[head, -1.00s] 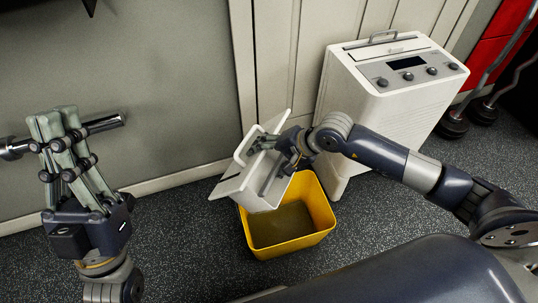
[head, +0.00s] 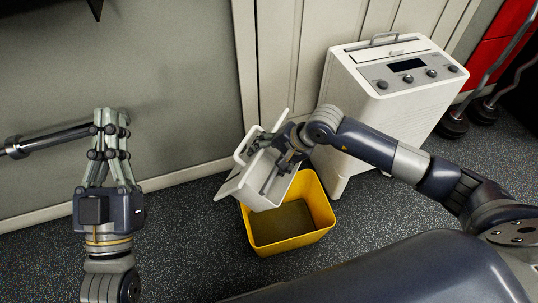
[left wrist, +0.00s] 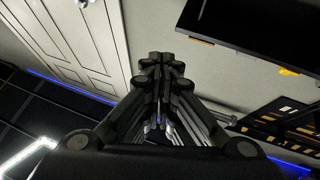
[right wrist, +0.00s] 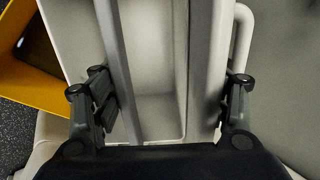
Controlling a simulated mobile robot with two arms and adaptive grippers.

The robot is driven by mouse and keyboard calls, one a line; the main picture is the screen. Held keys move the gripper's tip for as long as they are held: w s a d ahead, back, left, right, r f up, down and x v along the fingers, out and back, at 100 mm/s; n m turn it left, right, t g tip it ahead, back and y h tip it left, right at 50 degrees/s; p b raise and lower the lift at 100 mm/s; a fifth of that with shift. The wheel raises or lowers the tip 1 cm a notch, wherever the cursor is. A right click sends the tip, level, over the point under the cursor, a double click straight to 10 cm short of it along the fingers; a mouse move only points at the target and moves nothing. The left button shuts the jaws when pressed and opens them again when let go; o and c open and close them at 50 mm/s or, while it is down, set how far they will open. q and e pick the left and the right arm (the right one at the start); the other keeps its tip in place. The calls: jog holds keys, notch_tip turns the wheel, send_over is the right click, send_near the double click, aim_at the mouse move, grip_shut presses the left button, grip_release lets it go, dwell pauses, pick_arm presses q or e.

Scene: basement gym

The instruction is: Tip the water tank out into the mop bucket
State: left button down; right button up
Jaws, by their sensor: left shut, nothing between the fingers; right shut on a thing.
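The water tank (head: 257,190), a white open box with a handle loop, hangs tilted over the left rear rim of the mop bucket. My right gripper (head: 287,151) is shut on it; in the right wrist view, the right gripper's fingers (right wrist: 165,100) sit either side of the tank (right wrist: 158,70). The yellow mop bucket (head: 325,212) stands upright on the floor with a dark brownish bottom; I cannot tell whether that is water. Its edge shows in the right wrist view (right wrist: 30,86). My left gripper (head: 111,118) is shut and empty, well left of the bucket; its fingers meet in the left wrist view (left wrist: 159,65).
A white dehumidifier-like unit (head: 350,125) with a top handle and knobs stands behind and right of the bucket. A steel bar (head: 50,142) juts in at left, near my left gripper. Weights (head: 453,125) stand at far right. Speckled floor (head: 185,225) left of the bucket is clear.

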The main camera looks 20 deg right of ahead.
pick_arm(q)
jog(key=a+f+g+y+p, duration=0.1)
jog(key=f+g+y+p, duration=0.1)
jog(key=f+g, duration=0.3)
jog(key=a+f+g+y+p, duration=0.1)
jog(key=f+g, duration=0.5)
jog(key=f, duration=0.8)
jog(key=shift+s+a+n+y+p, duration=0.3)
jog(key=shift+s+a+y+p, duration=0.1)
jog(key=shift+a+p, duration=0.15)
pick_arm(e)
jog(key=g+h, duration=0.4)
jog(key=shift+w+a+r+h, duration=0.25)
jog(key=shift+w+a+h, duration=0.05)
pick_arm(q)
jog(key=shift+d+f, duration=0.1)
jog(key=shift+f, duration=0.1)
pick_arm(e)
jog(key=shift+r, duration=0.1)
